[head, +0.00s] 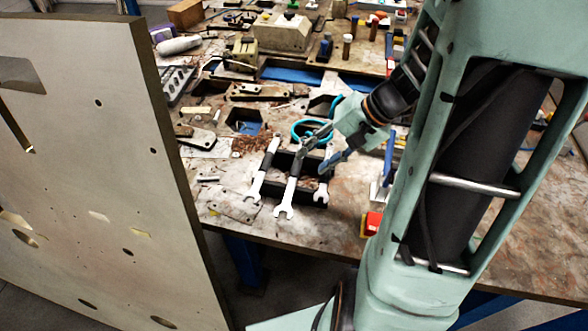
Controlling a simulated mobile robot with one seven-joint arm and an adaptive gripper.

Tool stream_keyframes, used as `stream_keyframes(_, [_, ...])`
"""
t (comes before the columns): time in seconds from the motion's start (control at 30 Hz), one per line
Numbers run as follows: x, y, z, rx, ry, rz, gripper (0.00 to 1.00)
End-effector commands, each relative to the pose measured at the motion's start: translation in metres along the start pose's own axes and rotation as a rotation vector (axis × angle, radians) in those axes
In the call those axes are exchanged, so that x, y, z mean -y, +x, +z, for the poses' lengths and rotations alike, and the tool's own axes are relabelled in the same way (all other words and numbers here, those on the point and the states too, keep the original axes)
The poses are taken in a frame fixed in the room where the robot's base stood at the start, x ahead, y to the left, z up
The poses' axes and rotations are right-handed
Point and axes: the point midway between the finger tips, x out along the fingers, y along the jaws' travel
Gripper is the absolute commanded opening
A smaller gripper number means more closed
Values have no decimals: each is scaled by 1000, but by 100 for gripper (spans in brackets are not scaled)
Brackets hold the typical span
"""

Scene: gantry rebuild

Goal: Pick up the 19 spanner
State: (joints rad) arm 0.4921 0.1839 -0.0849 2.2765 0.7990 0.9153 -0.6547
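Three spanners with pale open jaws and dark handles lie side by side at a dark tray (315,183) near the table's front edge: a left spanner (256,185), a middle spanner (285,203) and a right spanner (321,192). The middle one reaches furthest forward. No size marks are readable, so I cannot tell which is the 19. My gripper (316,157) is just above the tray, from the right. Its fingers look spread, one near the top of the middle handle, the other near the right spanner. Contact cannot be told.
The cluttered workbench (330,225) has a teal ring (312,131) behind the spanners and a red-and-yellow block (371,223) at the front edge. A tall board with holes (90,170) stands close on the left. My arm hides much of the right side.

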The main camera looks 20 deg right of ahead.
Motion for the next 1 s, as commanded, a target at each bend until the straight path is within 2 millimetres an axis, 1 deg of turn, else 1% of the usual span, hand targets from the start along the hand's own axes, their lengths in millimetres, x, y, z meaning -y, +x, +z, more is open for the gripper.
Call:
stream_keyframes(0.17, [1, 13, 2, 2, -1, 1, 37])
stream_keyframes(0.33, [5, 39, 6, 4, 0, 2, 37])
stream_keyframes(0.43, [4, 52, 4, 1, 0, 2, 37])
stream_keyframes(0.53, [4, 57, 4, 0, 0, 2, 37])
stream_keyframes(0.73, [4, 58, 4, -2, -1, 2, 37])
stream_keyframes(0.77, [4, 58, 4, -2, -1, 2, 36])
stream_keyframes(1.0, [4, 57, 4, -2, -1, 2, 10])
